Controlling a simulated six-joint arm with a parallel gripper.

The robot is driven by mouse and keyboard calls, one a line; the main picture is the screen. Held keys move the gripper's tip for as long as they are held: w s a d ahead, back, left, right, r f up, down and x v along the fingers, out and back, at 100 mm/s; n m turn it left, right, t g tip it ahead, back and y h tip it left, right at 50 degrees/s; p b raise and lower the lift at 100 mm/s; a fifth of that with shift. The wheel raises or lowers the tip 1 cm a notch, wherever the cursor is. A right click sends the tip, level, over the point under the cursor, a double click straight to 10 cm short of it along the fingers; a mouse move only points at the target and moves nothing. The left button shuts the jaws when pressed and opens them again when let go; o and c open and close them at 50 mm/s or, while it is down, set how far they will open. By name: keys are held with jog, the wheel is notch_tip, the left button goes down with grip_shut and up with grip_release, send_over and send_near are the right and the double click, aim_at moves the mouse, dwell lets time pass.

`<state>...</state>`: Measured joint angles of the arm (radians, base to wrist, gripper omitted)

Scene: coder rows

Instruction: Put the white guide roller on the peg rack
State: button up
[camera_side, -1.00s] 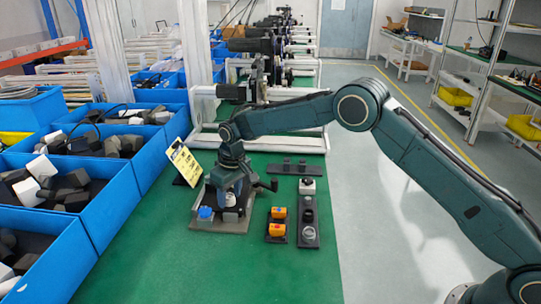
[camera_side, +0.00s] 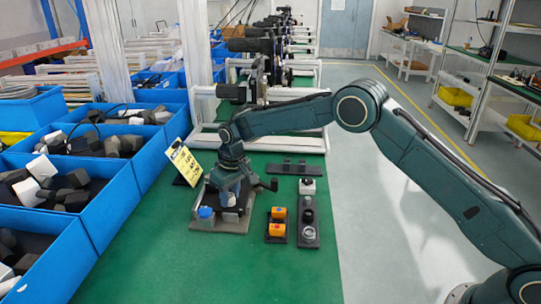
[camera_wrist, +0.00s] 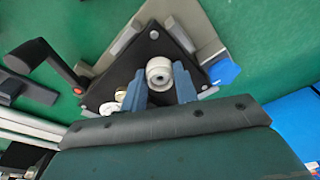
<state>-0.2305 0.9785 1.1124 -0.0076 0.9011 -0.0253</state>
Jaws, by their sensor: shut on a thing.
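In the side view my gripper (camera_side: 229,197) points down over the black and grey fixture (camera_side: 238,227) and mostly hides the roller. I cannot tell whether the roller still touches the fixture. A dark strip with small upright parts (camera_side: 288,169) lies behind and to the right; it may be the peg rack, but its pegs are too small to make out.
A blue block (camera_side: 205,212) and a crank handle (camera_side: 270,185) flank my gripper. Orange blocks (camera_side: 277,230) sit on a dark plate to the right, beside a long strip (camera_side: 309,236) holding a white block, black knob and metal ring. A yellow sign (camera_side: 184,162) leans at left. The front mat is clear.

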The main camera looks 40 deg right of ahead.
jog(key=shift+r, duration=0.1)
jog(key=shift+r, duration=2.15)
jog(key=shift+r, duration=0.1)
jog(key=shift+r, duration=0.5)
jog(key=s+d+r, duration=0.4)
jog(key=d, duration=0.7)
jog(key=s+d, duration=0.8)
jog(key=d, duration=0.1)
jog(key=f, duration=0.4)
jog(key=shift+w+a+f, duration=0.15)
jog(key=shift+a+f, duration=0.1)
jog(key=shift+a, duration=0.05)
jog(key=shift+f, duration=0.3)
